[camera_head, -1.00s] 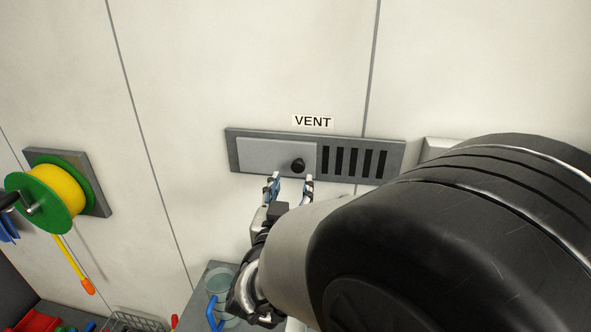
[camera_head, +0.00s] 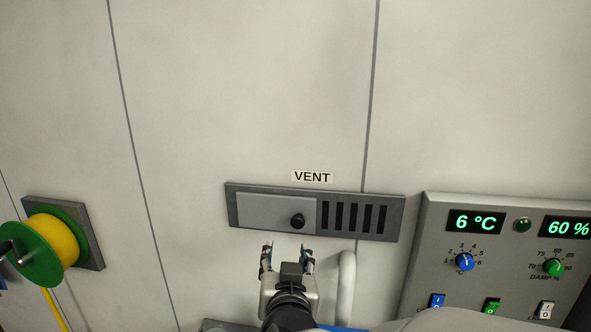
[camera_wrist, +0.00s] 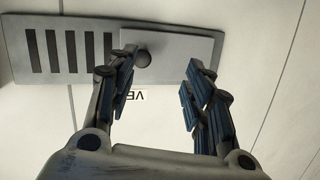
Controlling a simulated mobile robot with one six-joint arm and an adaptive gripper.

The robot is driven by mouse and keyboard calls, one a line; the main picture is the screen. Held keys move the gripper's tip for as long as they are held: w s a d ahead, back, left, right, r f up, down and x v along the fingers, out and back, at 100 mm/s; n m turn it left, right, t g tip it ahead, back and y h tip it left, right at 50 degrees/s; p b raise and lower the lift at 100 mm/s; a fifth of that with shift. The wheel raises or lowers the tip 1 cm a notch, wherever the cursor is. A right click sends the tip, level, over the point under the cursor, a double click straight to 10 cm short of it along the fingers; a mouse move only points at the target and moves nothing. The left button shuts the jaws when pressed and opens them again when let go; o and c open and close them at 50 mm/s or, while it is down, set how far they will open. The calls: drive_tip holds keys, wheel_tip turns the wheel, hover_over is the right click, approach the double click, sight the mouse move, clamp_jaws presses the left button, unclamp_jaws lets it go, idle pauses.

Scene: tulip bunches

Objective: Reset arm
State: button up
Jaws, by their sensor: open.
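My gripper (camera_head: 287,258) is open and empty in the head view, just below the vent panel (camera_head: 232,213) on the wall. The vent has a light sliding cover (camera_head: 262,211) with a dark knob (camera_head: 297,220) at its right end, and dark slots (camera_head: 353,217) show to the right of the cover. In the wrist view my gripper (camera_wrist: 158,88) has its blue-padded fingers spread apart. There the knob (camera_wrist: 142,58) appears beyond the fingers, close to the left one in the picture, and nothing is between the pads.
A control box (camera_head: 415,255) with "6 °C" and "60 %" displays, dials and switches is on the wall at right. A green reel with yellow line (camera_head: 50,247) is mounted at left. A pale curved handle-like tube (camera_head: 346,285) stands right of my gripper. The wall above is clear.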

drive_tip(key=s+d+f+g, duration=0.2)
drive_tip(key=s+d, duration=0.3)
drive_tip(key=s, duration=0.3)
drive_tip(key=s+d+f+g, duration=0.2)
drive_tip(key=s+d+g, duration=0.3)
drive_tip(key=s, duration=0.4)
drive_tip(key=s+d+f+n+g+b, duration=0.1)
drive_tip(key=s+d+g, duration=0.3)
drive_tip(key=s, duration=0.5)
drive_tip(key=shift+s+d+f+h, duration=0.2)
drive_tip(key=shift+d+f+h, duration=0.2)
drive_tip(key=shift+d+f, duration=0.6)
